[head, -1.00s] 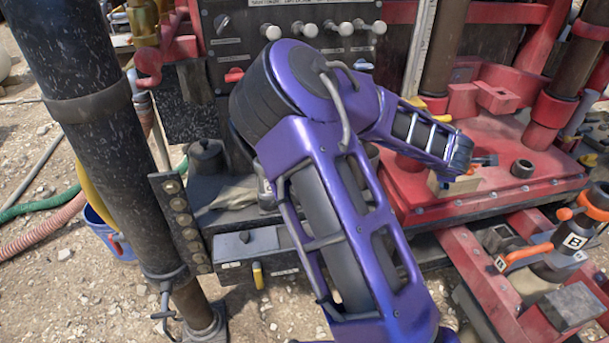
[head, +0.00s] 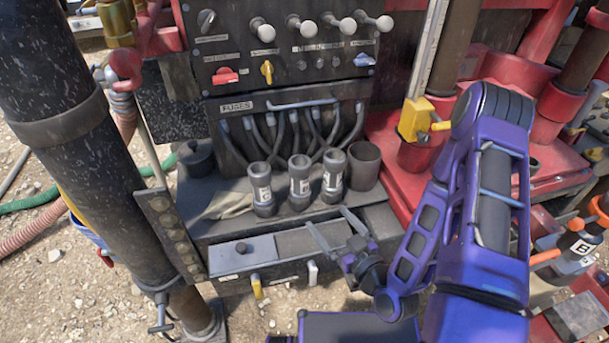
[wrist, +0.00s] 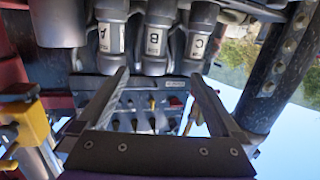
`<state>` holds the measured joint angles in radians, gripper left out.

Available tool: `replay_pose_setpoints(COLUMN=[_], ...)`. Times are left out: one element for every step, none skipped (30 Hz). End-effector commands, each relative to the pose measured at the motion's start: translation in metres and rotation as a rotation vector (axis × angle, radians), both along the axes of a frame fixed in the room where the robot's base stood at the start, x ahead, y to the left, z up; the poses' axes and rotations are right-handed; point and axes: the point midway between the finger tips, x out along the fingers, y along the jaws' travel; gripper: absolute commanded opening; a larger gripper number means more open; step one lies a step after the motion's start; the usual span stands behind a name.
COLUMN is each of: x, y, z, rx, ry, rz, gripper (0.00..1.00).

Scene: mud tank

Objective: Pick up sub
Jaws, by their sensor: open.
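Three dark grey cylindrical subs with white letter labels stand upright in a row on the ledge below the fuse panel. From left to right in the head view they are sub C (head: 263,190), sub B (head: 299,183) and sub A (head: 333,178). In the wrist view the picture is upside down, with sub A (wrist: 110,40), sub B (wrist: 154,42) and sub C (wrist: 199,38) beyond the fingers. My gripper (head: 328,218) is open and empty in front of the row, apart from the subs. It also shows in the wrist view (wrist: 160,74).
A plain dark cup (head: 364,166) stands right of sub A, and a rag (head: 228,204) lies left of sub C. The fuse panel (head: 285,125) with cables stands behind. A thick black pipe (head: 75,130) rises at left. A yellow valve (head: 415,120) is at right.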

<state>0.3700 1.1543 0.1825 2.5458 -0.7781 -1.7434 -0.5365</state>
Motion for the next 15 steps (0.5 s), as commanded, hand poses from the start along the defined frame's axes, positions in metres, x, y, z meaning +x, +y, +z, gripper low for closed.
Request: replay_pose_setpoints(x=[0.001, 0.001, 0.002, 0.004, 0.005, 0.008, 0.011, 0.014, 0.019, 0.022, 0.026, 0.032, 0.036, 0.039, 0.044], y=[0.000, 0.001, 0.001, 0.002, 0.003, 0.004, 0.006, 0.007, 0.010, 0.012, 0.014, 0.016, 0.018, 0.020, 0.023], z=[0.008, 0.011, 0.014, 0.014, 0.015, 0.014, 0.013, 0.012, 0.011, 0.011, 0.010, 0.010, 0.009, 0.009, 0.009], rx=[0.026, 0.038, 0.047, 0.052, 0.055, 0.055, 0.055, 0.054, 0.053, 0.054, 0.054, 0.053, 0.052, 0.053, 0.052], ry=[-0.015, -0.022, -0.028, -0.033, -0.036, -0.039, -0.041, -0.041, -0.041, -0.042, -0.040, -0.043, -0.041, -0.043, -0.041], rz=[-0.021, -0.029, -0.036, -0.039, -0.040, -0.039, -0.040, -0.038, -0.037, -0.038, -0.037, -0.038, -0.038, -0.038, -0.038], gripper=[1.00, 1.00, 1.00, 1.00, 1.00, 1.00, 1.00, 1.00, 1.00, 1.00, 1.00, 1.00, 1.00, 1.00, 1.00])
